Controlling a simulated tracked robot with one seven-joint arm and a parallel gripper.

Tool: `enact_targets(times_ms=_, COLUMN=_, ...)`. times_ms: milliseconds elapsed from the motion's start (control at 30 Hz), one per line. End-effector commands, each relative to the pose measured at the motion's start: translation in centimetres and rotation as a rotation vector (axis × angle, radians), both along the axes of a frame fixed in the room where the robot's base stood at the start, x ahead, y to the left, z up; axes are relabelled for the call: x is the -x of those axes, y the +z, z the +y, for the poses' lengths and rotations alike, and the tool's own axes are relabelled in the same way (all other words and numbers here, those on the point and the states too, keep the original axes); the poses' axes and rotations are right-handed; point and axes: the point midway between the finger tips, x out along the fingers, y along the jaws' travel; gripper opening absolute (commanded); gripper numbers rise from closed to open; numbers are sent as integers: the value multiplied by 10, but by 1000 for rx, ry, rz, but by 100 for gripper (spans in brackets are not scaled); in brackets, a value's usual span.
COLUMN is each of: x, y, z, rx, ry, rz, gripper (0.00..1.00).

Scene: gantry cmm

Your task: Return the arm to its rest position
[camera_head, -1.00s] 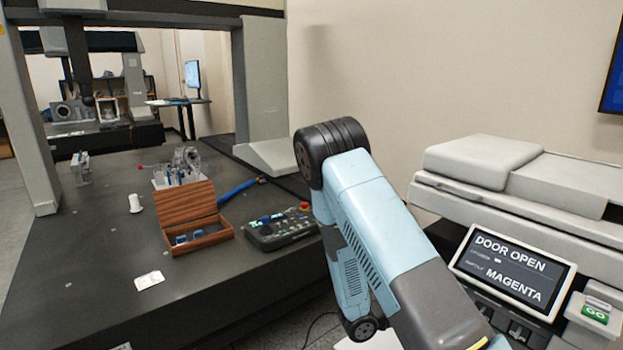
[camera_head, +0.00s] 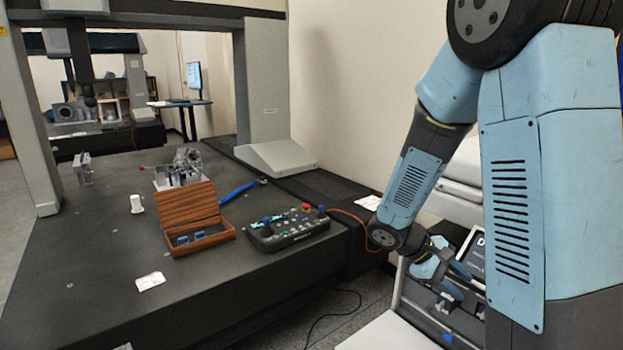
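My arm fills the right side of the head view, bent down from the upper right with its wrist low at centre right. My gripper (camera_head: 463,283) is small and partly lost against the machine behind it. Its two bluish fingers look apart, pointing right and down, and I see nothing held between them. The arm's upper links hide much of the printer-like machine (camera_head: 455,207) behind them.
A dark table (camera_head: 95,265) on the left bears an open wooden box (camera_head: 190,207), a control pendant (camera_head: 288,228), a blue tool (camera_head: 237,190) and a white card (camera_head: 150,281). A gantry column (camera_head: 262,85) stands behind. An orange cable (camera_head: 350,216) runs near my wrist.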

Motion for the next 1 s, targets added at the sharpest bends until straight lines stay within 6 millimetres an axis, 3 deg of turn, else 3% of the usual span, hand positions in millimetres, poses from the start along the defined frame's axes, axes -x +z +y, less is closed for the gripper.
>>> enact_targets(times_ms=1000, x=94, y=142, z=57, rx=-685, ry=-327, rz=-643, gripper=40)
